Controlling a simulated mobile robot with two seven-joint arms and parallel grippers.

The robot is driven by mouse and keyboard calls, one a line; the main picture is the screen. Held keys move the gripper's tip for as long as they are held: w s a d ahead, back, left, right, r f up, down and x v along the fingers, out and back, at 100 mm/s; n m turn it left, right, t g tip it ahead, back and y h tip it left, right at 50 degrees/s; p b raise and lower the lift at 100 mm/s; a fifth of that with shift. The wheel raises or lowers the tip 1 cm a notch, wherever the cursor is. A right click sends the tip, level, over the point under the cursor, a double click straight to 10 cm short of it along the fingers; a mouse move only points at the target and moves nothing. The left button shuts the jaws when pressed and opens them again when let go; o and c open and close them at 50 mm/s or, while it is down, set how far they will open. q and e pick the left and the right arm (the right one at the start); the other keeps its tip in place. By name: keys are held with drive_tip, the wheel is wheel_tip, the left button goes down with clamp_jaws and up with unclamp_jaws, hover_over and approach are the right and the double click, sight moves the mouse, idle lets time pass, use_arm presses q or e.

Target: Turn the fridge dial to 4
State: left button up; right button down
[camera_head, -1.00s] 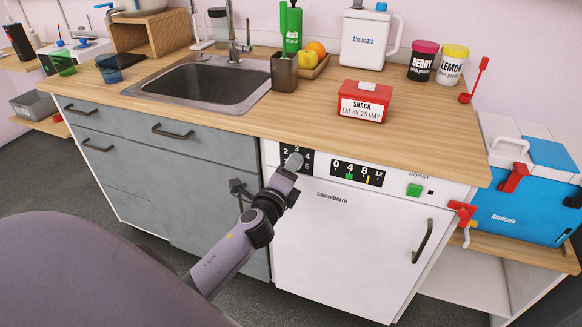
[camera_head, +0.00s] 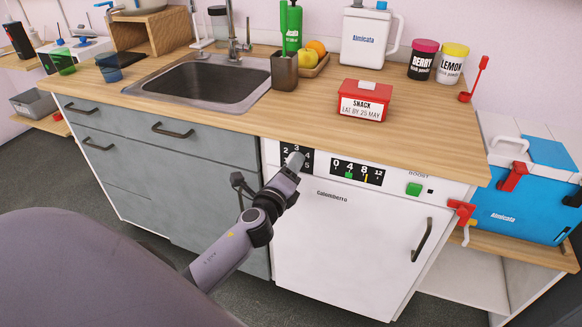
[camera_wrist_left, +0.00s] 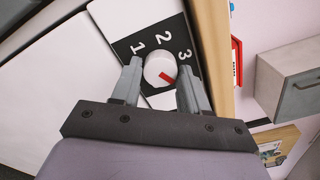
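The fridge dial (camera_wrist_left: 156,66) is a round white knob with a red pointer on a black number plate (camera_wrist_left: 127,47). In the left wrist view, 1, 2 and 3 show. The pointer aims to the lower right, past 3; the number there is hidden behind a finger. My left gripper (camera_wrist_left: 160,75) has one finger on each side of the knob, with no clear gap, and looks shut on it. In the head view, the left gripper (camera_head: 294,160) covers the knob in front of its plate (camera_head: 308,166). My right gripper is not in view.
The white fridge door (camera_head: 345,245) is closed, with its handle (camera_head: 422,241) at right. A second scale (camera_head: 357,173) and a green boost button (camera_head: 414,189) sit right of the dial. The wooden countertop (camera_head: 250,122) overhangs just above. Grey drawers (camera_head: 165,165) stand to the left.

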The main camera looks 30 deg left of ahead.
use_arm(q)
drive_tip(key=shift+o, duration=1.2)
drive_tip(key=v, duration=0.7)
drive_tip(key=shift+s, duration=0.15)
drive_tip(key=s+d+f+n+g+h+p, duration=0.3)
drive_tip(key=s+d+f+n, duration=0.2)
drive_tip(key=s+n, duration=0.4)
drive_tip(key=s+d+f+n+g+h+p, duration=0.3)
drive_tip(key=s+d+f+n, duration=0.2)
drive_tip(key=s+d+n, duration=0.2)
drive_tip(key=s+n, duration=0.2)
drive_tip(key=n, duration=0.1)
drive_tip(key=shift+s+d+f+n+g+h, duration=0.25)
drive_tip(key=shift+s+f+n+g+h, duration=0.05)
drive_tip(key=shift+s+n+g, duration=0.1)
